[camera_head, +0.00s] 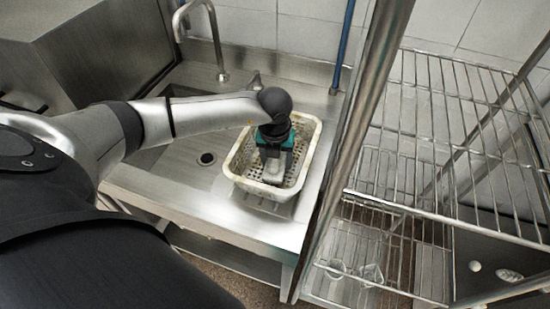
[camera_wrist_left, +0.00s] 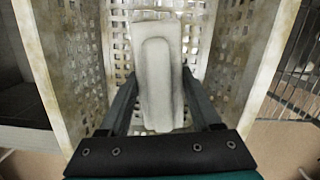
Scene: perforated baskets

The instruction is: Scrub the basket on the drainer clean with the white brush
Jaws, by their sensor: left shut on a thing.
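The white perforated basket (camera_head: 247,180) stands on the steel drainer (camera_head: 225,213) to the right of the sink. Yellowish-brown stains show along its rim and walls. My left gripper (camera_head: 272,160) points down inside the basket. It is shut on the white brush (camera_head: 272,171). In the left wrist view the brush (camera_wrist_left: 160,75) lies between the two fingers (camera_wrist_left: 160,100), with the perforated basket wall (camera_wrist_left: 75,50) around it. The brush's underside is hidden, so I cannot tell whether it touches the basket floor. My right gripper is not in view.
A tap (camera_head: 215,45) stands behind. A wire shelf rack (camera_head: 430,150) with a steel post (camera_head: 362,110) stands close on the right.

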